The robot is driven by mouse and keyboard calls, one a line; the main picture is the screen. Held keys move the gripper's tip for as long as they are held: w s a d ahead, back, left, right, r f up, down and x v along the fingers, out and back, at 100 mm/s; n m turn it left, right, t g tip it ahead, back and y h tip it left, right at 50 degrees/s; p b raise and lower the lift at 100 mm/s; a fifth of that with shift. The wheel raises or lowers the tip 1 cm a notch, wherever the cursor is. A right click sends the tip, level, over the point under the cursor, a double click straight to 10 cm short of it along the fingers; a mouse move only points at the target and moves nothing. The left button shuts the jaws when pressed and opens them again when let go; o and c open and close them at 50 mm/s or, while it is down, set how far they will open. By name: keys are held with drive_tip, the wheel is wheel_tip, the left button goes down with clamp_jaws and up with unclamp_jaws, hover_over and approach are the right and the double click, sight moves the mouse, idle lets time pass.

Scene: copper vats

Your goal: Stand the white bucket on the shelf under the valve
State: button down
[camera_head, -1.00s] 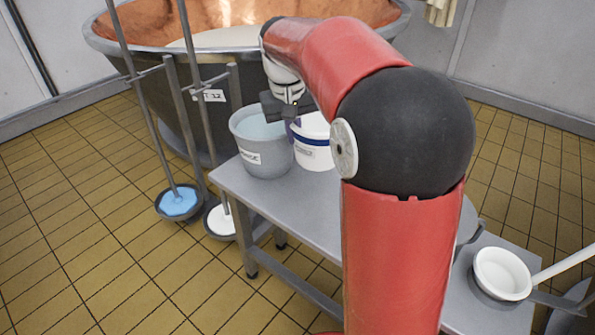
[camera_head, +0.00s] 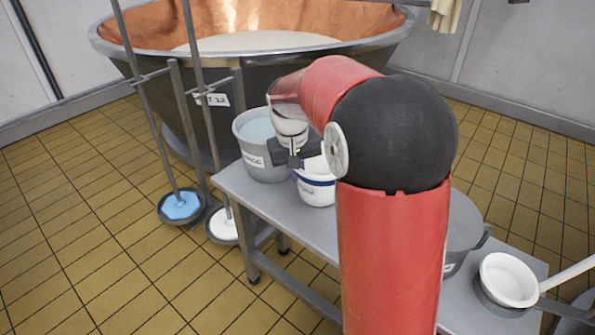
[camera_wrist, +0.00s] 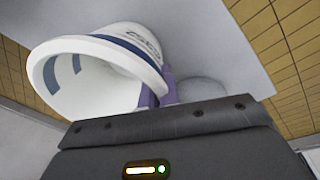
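The white bucket (camera_head: 317,192), with a blue band, is at the grey steel bench, in front and to the right of a grey bucket (camera_head: 262,166). My gripper (camera_head: 298,166) is at its left rim. In the wrist view the white bucket (camera_wrist: 105,75) shows its open mouth. The purple fingers (camera_wrist: 158,93) are closed on its wall at the rim. It looks slightly tilted in the head view. I cannot tell whether its base touches the bench. My arm hides part of the bench. I cannot make out the valve or the shelf under it.
The steel bench (camera_head: 300,222) runs towards the lower right, with a white ladle (camera_head: 508,280) at that end. A copper vat (camera_head: 290,25) stands behind. Two upright poles with blue (camera_head: 181,206) and white (camera_head: 223,225) discs stand left of the bench.

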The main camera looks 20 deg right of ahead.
drive_tip(key=shift+f, duration=0.2)
drive_tip(key=c, duration=1.6)
unclamp_jaws()
drive_tip(key=shift+r, duration=0.1)
drive_tip(key=shift+c, duration=0.2)
